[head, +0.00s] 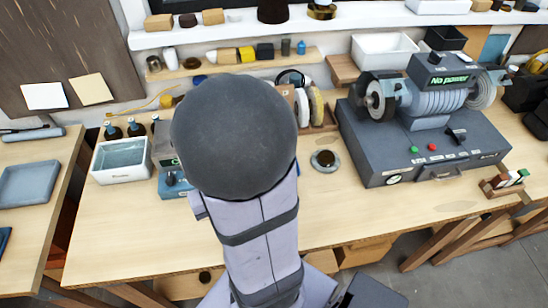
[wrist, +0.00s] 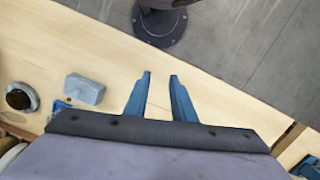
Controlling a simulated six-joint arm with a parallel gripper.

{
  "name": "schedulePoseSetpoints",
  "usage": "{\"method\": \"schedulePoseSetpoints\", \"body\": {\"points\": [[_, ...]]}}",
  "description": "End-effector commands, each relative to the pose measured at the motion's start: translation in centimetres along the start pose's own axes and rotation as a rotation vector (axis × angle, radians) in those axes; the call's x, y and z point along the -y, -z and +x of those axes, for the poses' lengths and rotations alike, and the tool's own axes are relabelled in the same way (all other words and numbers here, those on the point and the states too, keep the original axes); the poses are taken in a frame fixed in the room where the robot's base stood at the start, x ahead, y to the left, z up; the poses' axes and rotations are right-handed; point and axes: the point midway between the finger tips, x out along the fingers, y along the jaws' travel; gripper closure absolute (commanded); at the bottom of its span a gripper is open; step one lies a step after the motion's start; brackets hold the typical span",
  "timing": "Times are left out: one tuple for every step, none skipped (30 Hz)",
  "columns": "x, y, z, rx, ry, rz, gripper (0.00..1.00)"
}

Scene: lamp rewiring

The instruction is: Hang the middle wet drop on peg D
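My gripper (wrist: 160,76) shows in the wrist view as two blue fingers with a clear gap between them. It is open and nothing shows between the fingers. It is over the wooden bench top near an edge. In the head view my arm hides the gripper. A white basin (head: 97,166) with greyish liquid or a grey inside stands at the left of the bench in the head view. I cannot make out any wet drop in either view. I cannot make out peg D or its label either.
A large grey machine (head: 375,165) reading "No power" fills the bench's right. A round dark dish (head: 325,160) sits left of it. A grey block (wrist: 85,89) lies left of my gripper. Dark bottles (head: 113,131) stand behind the basin. The front bench strip is mostly clear.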

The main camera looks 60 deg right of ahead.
Motion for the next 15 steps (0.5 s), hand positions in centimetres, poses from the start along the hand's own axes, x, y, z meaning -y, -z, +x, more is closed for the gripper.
{"method": "schedulePoseSetpoints", "body": {"points": [[-1.6, -0.1, 1.3, 0.022, 0.014, 0.087, 0.77], [-2.3, -0.1, 1.8, 0.032, 0.025, 0.137, 0.77], [-3.2, -0.1, 2.3, 0.044, 0.046, 0.207, 0.77], [-3.7, -0.1, 2.7, 0.051, 0.063, 0.26, 0.77], [-4.2, 0.0, 3.1, 0.054, 0.082, 0.314, 0.77], [-4.7, 0.2, 3.6, 0.056, 0.108, 0.385, 0.77], [-5.1, 0.5, 3.9, 0.053, 0.128, 0.438, 0.77], [-5.5, 0.9, 4.2, 0.048, 0.148, 0.491, 0.77], [-6.1, 1.4, 4.5, 0.037, 0.175, 0.568, 0.77], [-6.6, 1.9, 4.8, 0.029, 0.195, 0.632, 0.77], [-7.0, 2.5, 5.1, 0.017, 0.216, 0.703, 0.77], [-7.8, 3.3, 5.4, -0.001, 0.244, 0.814, 0.77], [-8.3, 4.1, 5.5, -0.015, 0.265, 0.901, 0.77], [-8.8, 4.8, 5.6, -0.03, 0.285, 0.987, 0.77], [-9.5, 5.8, 5.7, -0.049, 0.31, 1.098, 0.77]]}}
